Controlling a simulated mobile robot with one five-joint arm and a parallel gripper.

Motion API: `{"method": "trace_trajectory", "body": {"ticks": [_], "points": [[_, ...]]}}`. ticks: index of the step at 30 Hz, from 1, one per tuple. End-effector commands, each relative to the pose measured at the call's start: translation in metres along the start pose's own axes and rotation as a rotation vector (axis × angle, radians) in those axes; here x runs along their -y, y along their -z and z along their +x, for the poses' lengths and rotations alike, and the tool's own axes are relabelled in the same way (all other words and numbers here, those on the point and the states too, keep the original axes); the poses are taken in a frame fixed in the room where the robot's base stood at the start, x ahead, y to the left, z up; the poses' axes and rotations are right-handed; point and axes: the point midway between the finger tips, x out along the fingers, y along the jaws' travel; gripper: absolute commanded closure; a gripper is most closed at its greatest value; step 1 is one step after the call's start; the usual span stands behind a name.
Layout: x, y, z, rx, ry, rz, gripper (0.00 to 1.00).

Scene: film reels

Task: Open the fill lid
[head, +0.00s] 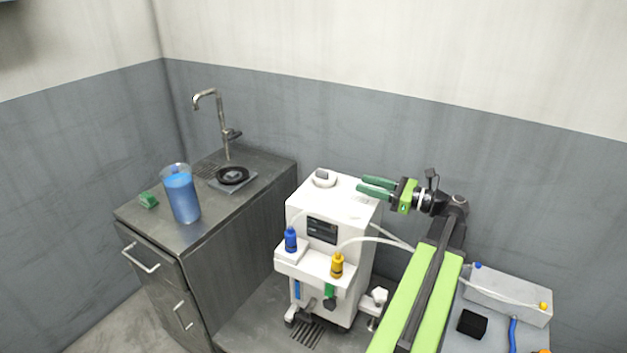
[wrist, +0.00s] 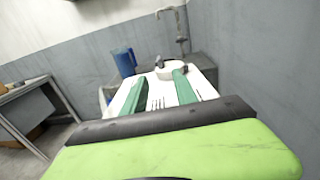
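The white machine (head: 340,212) stands in the middle of the head view. The round white fill lid (head: 323,180) with a small grey knob (head: 321,174) sits on its top and looks shut. My gripper (head: 361,184) is right of the lid in the head view, above the machine's top edge. Its two green fingers are apart with nothing between them, pointing toward the lid. In the wrist view, the lid (wrist: 169,73) lies just beyond the fingertips (wrist: 160,78), and the grey knob (wrist: 158,62) shows between them. I see no contact with the lid.
A blue jug (head: 182,197), a green sponge (head: 149,201) and a tap (head: 224,120) are on the counter (head: 205,233) at left. Blue and yellow bottles (head: 337,264) stand on the machine's front ledge. A grey box (head: 505,295) and black block (head: 472,324) are at right.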

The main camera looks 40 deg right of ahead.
Motion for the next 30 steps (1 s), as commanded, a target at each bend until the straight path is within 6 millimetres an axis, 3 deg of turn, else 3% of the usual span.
{"method": "trace_trajectory", "body": {"ticks": [4, 8, 21, 24, 30], "points": [[-0.001, -0.001, 0.008, -0.001, -0.003, -0.001, 0.65], [-0.002, -0.001, 0.032, -0.002, -0.005, -0.002, 0.65], [-0.001, 0.0, 0.141, -0.003, -0.004, -0.003, 0.65], [0.0, 0.0, 0.158, -0.003, -0.003, -0.003, 0.65], [0.0, 0.0, 0.174, -0.003, -0.001, -0.003, 0.65]]}}
